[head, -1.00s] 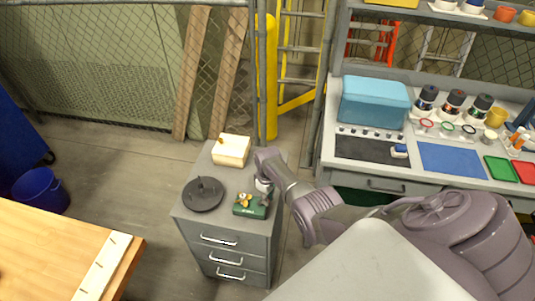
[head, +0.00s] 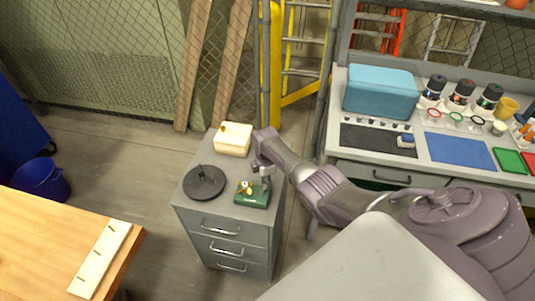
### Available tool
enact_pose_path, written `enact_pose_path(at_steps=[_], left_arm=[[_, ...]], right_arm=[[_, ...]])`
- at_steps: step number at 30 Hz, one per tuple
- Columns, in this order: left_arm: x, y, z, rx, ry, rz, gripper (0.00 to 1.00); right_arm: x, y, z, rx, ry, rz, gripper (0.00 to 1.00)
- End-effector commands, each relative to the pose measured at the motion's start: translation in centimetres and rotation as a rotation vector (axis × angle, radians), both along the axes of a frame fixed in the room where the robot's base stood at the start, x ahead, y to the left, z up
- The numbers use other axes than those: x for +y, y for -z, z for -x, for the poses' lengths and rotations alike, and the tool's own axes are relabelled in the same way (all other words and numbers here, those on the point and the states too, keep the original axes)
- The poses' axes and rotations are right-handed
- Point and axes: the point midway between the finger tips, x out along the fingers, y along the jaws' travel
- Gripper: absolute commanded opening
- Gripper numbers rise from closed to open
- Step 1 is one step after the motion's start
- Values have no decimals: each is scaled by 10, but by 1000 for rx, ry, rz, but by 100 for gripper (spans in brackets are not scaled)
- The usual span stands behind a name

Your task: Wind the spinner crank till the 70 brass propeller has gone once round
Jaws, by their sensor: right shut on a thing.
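The spinner (head: 252,200) is a small green box on top of the grey drawer cabinet. Its brass propeller (head: 245,187) shows on the upper left side of the box. My right gripper (head: 265,181) reaches down from the upper right to the right end of the spinner, close behind the propeller. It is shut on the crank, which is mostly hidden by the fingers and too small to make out. My left gripper is out of the picture.
On the same cabinet top (head: 222,170) stand a dark round disc with a peg (head: 204,182) and a cream block (head: 234,139). A wooden table (head: 50,240) is at lower left. A grey workbench with a blue box (head: 380,93) is at right.

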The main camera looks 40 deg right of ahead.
Motion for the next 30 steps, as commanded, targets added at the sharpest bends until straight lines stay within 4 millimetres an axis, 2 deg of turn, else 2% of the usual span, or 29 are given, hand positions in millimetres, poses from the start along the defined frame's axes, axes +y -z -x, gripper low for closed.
enact_pose_path(at_steps=[6, 15, 30], left_arm=[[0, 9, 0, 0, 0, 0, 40], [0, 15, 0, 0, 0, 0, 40], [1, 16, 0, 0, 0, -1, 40]], right_arm=[[2, 0, -6, -5, -170, 2, 0], [5, -1, -10, -5, -322, 1, 0], [6, -2, -11, -5, -375, 0, 0]])
